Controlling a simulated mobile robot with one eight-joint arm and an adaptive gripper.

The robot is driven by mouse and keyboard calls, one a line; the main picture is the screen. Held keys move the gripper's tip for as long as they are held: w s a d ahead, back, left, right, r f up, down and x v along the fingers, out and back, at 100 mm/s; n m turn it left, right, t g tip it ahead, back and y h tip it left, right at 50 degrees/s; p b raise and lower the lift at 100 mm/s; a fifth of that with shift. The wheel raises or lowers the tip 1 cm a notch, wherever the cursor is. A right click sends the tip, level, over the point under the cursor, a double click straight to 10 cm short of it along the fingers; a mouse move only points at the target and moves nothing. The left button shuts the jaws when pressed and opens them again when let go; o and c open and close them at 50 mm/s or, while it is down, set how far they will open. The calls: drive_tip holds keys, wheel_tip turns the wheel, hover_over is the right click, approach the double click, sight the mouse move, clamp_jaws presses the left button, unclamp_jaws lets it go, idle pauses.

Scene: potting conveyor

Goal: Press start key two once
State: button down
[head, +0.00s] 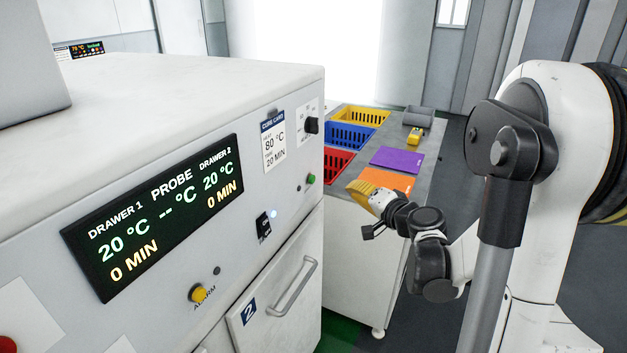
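A white machine front with a display panel (155,215) fills the left of the head view. The display reads DRAWER 1, PROBE and DRAWER 2, with 20 °C and 0 MIN for each drawer. A small green button (311,179) sits at the front's right edge. A black switch (263,225) with a small bluish light beside it sits above drawer 2 (279,296). The small labels are unreadable, so I cannot tell which is start key two. My gripper (361,189), with yellow ribbed fingers, is right of the machine, apart from the controls. Its opening is unclear.
A yellow ALARM button (199,293) and a black knob (311,125) are on the same front. Drawer 2's handle (293,288) sticks out. Behind, a grey table (391,137) holds yellow, blue and red baskets, purple and orange mats, and a small yellow object.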

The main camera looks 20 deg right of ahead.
drive_tip(key=w+a, duration=0.5)
drive_tip(key=w, duration=0.1)
drive_tip(key=shift+w, duration=0.15)
idle(1.4)
drive_tip(key=shift+w+a, duration=0.2)
drive_tip(key=shift+w, duration=0.15)
drive_tip(key=shift+w+a, duration=0.3)
drive_tip(key=shift+w, duration=0.05)
idle(0.7)
idle(0.4)
drive_tip(key=shift+s+d, duration=0.55)
drive_tip(key=shift+s, duration=0.15)
drive_tip(key=s+d, duration=0.1)
drive_tip(key=s, duration=0.1)
drive_tip(key=s+d, duration=0.2)
drive_tip(key=shift+b, duration=0.4)
